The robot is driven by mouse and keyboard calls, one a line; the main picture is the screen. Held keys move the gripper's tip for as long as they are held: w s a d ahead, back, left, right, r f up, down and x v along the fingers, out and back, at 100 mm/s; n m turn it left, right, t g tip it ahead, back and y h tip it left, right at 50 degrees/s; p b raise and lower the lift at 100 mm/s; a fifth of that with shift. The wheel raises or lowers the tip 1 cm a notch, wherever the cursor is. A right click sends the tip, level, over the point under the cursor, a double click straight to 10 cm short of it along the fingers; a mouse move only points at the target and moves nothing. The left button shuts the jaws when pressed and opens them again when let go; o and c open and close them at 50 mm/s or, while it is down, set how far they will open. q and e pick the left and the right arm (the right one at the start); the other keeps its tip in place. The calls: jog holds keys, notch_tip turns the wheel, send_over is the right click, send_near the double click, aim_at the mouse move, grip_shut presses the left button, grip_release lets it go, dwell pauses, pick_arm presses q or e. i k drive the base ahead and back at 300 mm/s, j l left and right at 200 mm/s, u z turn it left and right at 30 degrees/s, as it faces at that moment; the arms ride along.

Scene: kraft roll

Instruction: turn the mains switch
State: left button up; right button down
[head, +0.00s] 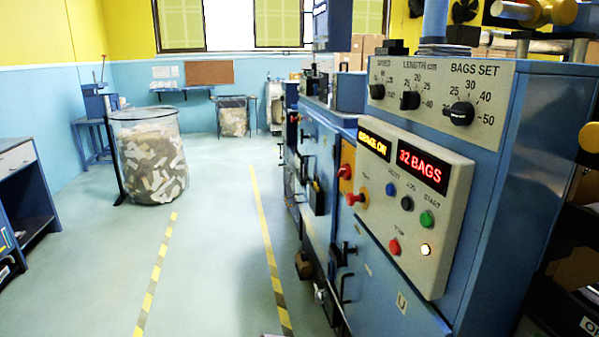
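A blue machine (479,207) fills the right side of the head view. A red switch on a yellow plate (346,186) sits at the left end of its near panel and may be the mains switch; no label is readable there. Its handle angle is too small to tell. A red knob (357,199) sticks out just below it. Neither of my grippers is in view.
The grey control panel (446,250) has coloured buttons, a lit lamp and a red "32 BAGS" display (422,166). Three black dials are above. A clear bin of scraps (150,160) stands left. The floor between the striped lines (205,260) is clear.

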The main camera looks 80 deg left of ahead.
aim_at(346, 171)
jog(key=j+u, duration=0.15)
jog(key=u, duration=2.3)
